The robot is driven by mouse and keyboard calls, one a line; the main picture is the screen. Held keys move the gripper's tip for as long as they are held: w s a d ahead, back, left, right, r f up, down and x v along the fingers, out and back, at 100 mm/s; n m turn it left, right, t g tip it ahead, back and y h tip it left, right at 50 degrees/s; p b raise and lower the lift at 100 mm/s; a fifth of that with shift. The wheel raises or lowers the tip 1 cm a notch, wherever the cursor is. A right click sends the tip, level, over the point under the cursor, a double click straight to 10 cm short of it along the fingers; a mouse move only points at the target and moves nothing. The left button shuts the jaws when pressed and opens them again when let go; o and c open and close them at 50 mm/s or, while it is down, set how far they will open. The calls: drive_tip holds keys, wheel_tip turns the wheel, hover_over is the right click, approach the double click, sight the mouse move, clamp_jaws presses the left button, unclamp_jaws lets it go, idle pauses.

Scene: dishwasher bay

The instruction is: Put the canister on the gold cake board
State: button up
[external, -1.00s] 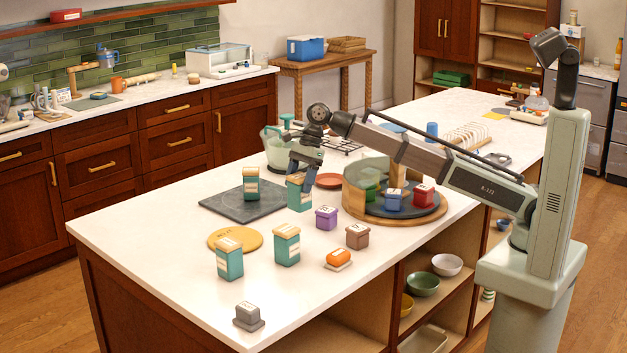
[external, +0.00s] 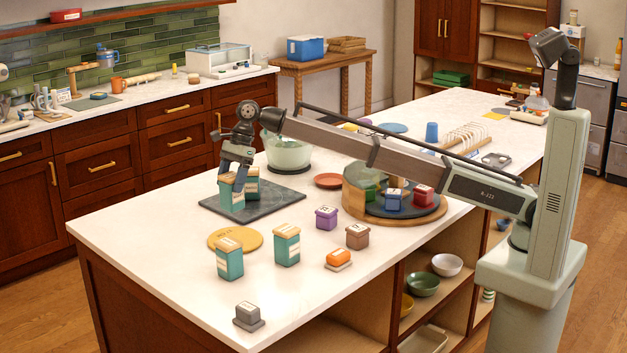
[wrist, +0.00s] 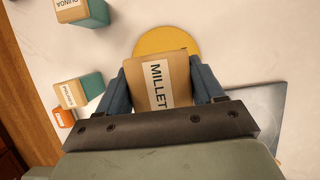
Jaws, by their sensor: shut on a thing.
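My gripper (external: 236,166) is shut on a teal canister (external: 231,193) with a tan lid. In the wrist view, my gripper (wrist: 160,88) has a finger on each side of the canister (wrist: 157,80), whose lid reads MILLET. In the external view the canister appears upright, over the left part of the dark slate board. The round gold cake board (external: 251,240) lies on the counter, nearer the camera than the held canister. In the wrist view the gold cake board (wrist: 165,36) shows just beyond the canister, which hides part of it.
Similar canisters stand on the slate (external: 283,196), behind the held one (external: 253,188), and on the counter near the gold board (external: 230,262) and to its right (external: 287,248). Small purple (external: 326,220), brown (external: 357,238) and orange (external: 339,258) boxes stand farther right.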

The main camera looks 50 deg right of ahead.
sight(233, 210)
drive_tip(key=shift+f, duration=4.8)
drive_tip(key=o, duration=1.2)
drive_tip(key=shift+f, duration=0.15)
drive_tip(key=v, duration=1.2)
